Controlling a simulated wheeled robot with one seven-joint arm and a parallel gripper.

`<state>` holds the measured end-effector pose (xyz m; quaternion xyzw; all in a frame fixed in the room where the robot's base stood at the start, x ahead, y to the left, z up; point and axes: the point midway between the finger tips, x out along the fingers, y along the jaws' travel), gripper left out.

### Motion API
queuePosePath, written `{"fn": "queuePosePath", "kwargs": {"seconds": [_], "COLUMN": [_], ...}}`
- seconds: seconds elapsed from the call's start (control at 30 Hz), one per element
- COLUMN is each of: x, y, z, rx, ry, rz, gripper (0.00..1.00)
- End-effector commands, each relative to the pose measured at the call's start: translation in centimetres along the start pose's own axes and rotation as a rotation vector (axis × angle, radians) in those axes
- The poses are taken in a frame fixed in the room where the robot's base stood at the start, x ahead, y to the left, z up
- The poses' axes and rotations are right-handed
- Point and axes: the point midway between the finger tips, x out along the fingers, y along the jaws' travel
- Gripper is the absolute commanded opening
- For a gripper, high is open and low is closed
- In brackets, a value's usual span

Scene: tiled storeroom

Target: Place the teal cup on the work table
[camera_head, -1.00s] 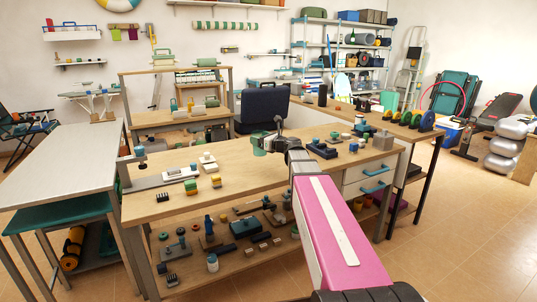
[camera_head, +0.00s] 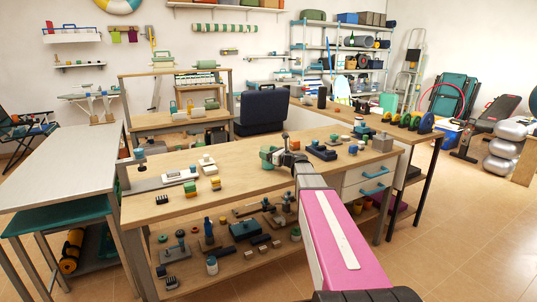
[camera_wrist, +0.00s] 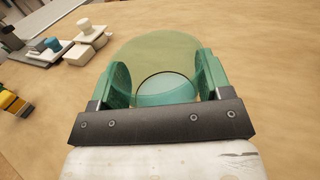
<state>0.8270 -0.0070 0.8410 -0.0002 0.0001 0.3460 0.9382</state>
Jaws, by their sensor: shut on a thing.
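The teal cup (camera_wrist: 166,88) is see-through and sits between the two green fingers of my gripper (camera_wrist: 163,72) in the wrist view. My gripper is shut on it. In the head view my gripper (camera_head: 274,157) holds the teal cup (camera_head: 265,152) over the middle of the wooden work table (camera_head: 240,182). The cup is small there and partly hidden by the gripper. I cannot tell whether its base touches the table top.
The table's front middle is bare.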

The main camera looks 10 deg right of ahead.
Motion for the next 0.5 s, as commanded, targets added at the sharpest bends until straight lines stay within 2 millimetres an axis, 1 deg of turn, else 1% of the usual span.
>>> {"fn": "queuePosePath", "kwargs": {"seconds": [0.3, 0.33, 0.37, 0.4, 0.5], "x": [0.01, 0.00, 0.01, 0.01, 0.01], "y": [0.01, 0.01, 0.01, 0.01, 0.01], "z": [-0.20, -0.18, -0.17, -0.16, -0.15], "rx": [0.001, 0.000, 0.000, 0.000, 0.000], "ry": [0.000, 0.000, 0.000, 0.000, 0.000], "rz": [0.000, 0.000, 0.000, 0.000, 0.000], "gripper": [0.39, 0.81, 0.91, 0.97, 0.97]}}
